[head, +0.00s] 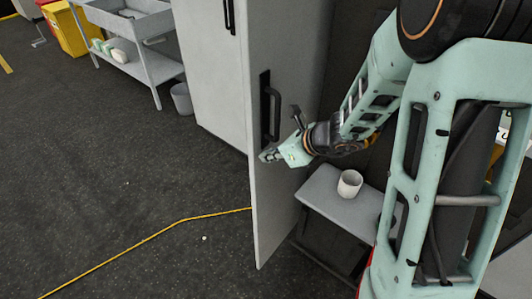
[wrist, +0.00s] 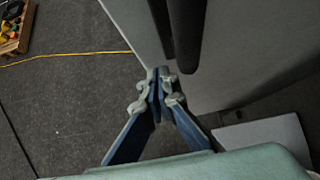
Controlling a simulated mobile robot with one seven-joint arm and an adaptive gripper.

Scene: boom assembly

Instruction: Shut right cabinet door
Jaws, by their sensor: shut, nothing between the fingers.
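The right cabinet door (head: 282,200) is a tall grey panel standing open, swung out into the room. Its black vertical handle (head: 271,108) faces my arm. My gripper (head: 268,156) is at the door's handle side, just below the handle and near the free edge. In the wrist view the fingers (wrist: 161,74) are shut together and empty, with their tips close to the grey door (wrist: 130,22) and the dark handle (wrist: 190,38). I cannot tell whether the tips touch the door.
Another grey cabinet door (head: 210,75) with a black handle stands to the left. A white cup (head: 349,183) sits on a low grey stand (head: 325,198) right of the open door. A sink bench (head: 140,55) and bin (head: 181,99) are back left.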

